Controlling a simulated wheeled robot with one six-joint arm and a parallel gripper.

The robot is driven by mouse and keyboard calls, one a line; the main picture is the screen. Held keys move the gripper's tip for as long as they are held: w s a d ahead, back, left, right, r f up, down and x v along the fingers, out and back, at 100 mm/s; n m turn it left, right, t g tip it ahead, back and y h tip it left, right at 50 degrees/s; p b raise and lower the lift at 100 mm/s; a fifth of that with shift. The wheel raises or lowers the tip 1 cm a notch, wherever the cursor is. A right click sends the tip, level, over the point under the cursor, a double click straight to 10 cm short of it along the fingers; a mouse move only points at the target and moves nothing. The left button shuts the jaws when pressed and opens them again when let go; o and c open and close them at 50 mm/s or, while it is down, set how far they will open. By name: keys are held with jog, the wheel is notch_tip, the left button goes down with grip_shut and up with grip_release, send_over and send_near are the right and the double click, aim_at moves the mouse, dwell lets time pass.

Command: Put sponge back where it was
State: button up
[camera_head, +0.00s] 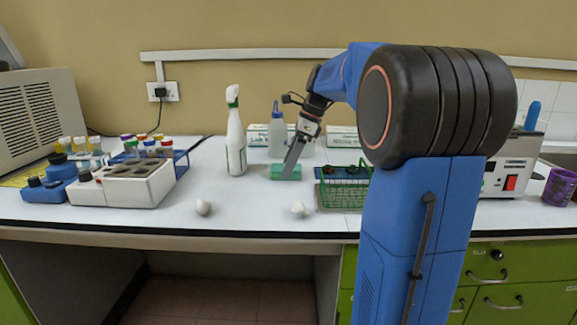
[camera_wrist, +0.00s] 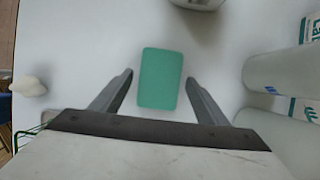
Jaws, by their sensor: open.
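A green sponge (camera_wrist: 160,78) lies flat on the white bench. In the head view the sponge (camera_head: 286,173) is near the middle of the bench, right of the white spray bottle (camera_head: 236,140) and left of the green wire rack (camera_head: 342,192). My gripper (camera_wrist: 160,84) is open in the wrist view, with one finger on each side of the sponge and a gap on both sides. In the head view my gripper (camera_head: 290,172) points down at the sponge, and its lower part overlaps it.
A clear bottle with a blue cap (camera_head: 276,135) and boxes (camera_head: 258,134) stand behind the sponge. Two small white lumps lie at the front, one left (camera_head: 203,207) and one right (camera_head: 299,209). Tube racks and a block heater (camera_head: 125,185) fill the left. The bench front between is clear.

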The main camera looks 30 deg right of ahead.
jog(key=v, duration=1.1)
jog(key=shift+r, duration=0.1)
